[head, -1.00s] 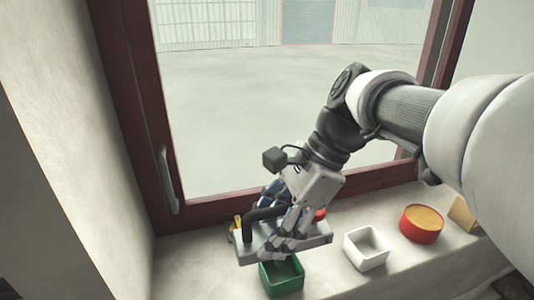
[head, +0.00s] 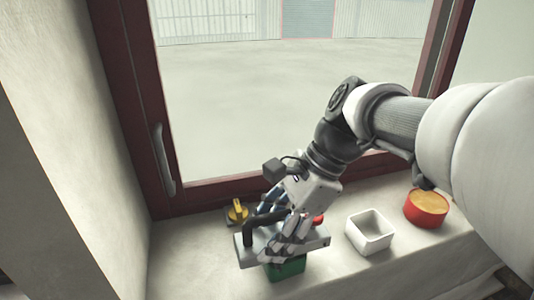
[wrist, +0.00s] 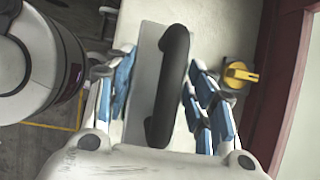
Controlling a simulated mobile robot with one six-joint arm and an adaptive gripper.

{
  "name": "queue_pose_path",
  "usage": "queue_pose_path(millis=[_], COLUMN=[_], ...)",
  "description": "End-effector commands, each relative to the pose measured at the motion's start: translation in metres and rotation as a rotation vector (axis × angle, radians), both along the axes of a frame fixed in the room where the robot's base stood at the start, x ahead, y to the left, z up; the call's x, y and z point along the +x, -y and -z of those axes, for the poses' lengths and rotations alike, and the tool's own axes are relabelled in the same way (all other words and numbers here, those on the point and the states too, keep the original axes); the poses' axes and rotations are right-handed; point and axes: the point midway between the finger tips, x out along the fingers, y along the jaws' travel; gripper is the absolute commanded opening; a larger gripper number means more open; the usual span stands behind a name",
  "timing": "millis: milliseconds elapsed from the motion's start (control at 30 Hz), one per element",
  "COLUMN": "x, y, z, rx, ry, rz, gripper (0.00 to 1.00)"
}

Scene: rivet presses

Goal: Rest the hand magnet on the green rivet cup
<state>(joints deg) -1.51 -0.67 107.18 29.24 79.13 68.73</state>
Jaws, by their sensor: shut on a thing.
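The hand magnet (head: 248,249) is a grey flat bar with a black handle (head: 262,218). My gripper (head: 282,243) is shut on it, with its fingers on both sides. In the wrist view the black handle (wrist: 168,85) runs lengthwise between the blue-padded fingers of my gripper (wrist: 162,105). The green rivet cup (head: 287,270) is directly under the magnet in the head view. The magnet and fingers hide its opening, and only its green side shows. I cannot tell whether the magnet touches the rim.
A white square cup (head: 369,232) and a red round container (head: 426,208) with orange contents stand to the right on the sill (head: 200,265). A yellow knob (head: 238,211) is behind the magnet. A small red thing (head: 318,219) shows behind my gripper. The window frame borders the sill.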

Motion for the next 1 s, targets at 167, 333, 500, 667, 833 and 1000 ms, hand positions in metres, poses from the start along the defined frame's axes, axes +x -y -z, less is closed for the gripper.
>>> queue_pose_path(millis=[167,333,500,667,833,1000], x=[0.0001,0.0001,0.0,-0.0002,-0.0002,-0.0001], y=[-0.0001,-0.0001,0.0001,0.0002,0.0002,0.0001], z=[-0.0009,-0.0005,-0.0003,0.0006,0.0002,-0.0001], rx=[0.0,0.0,0.0,-0.002,0.0,0.0], ry=[0.001,0.001,0.0,-0.002,-0.001,0.0], rz=[0.0,0.0,0.0,0.0,0.0,0.0], gripper=[0.6,0.72,0.73,0.77,0.89,1.0])
